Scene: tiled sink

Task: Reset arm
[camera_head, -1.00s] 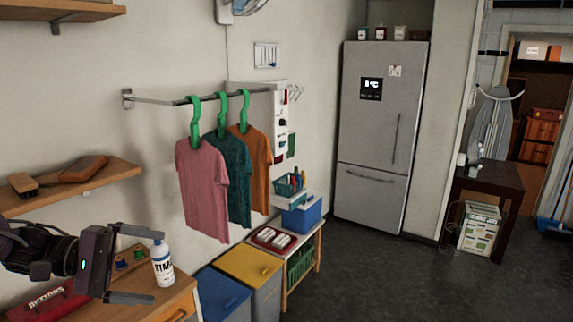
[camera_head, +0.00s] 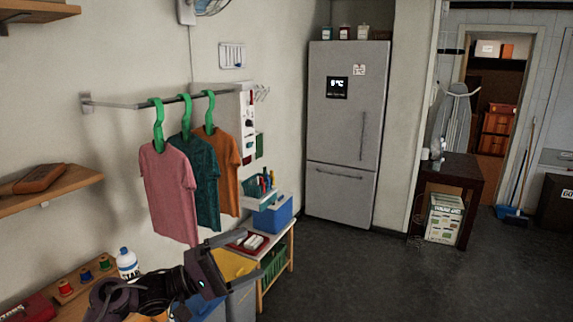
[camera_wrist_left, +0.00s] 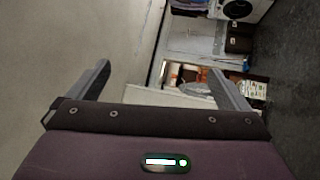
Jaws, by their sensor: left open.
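My left gripper (camera_head: 245,262) is in the lower middle of the head view, in front of the bins and below the hanging shirts. Its jaws are open and nothing shows between them. In the left wrist view its two fingers (camera_wrist_left: 160,75) are spread apart, with the room seen sideways beyond them. The gripper and forearm hide part of the bins and the cabinet edge. My right gripper is not in view.
A white starch bottle (camera_head: 128,264) stands on the wooden cabinet left of my arm. Pink (camera_head: 170,190), teal and orange shirts hang on a wall rail. A low bench (camera_head: 285,250) stands beyond the gripper. The dark floor (camera_head: 360,275) to the right is open.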

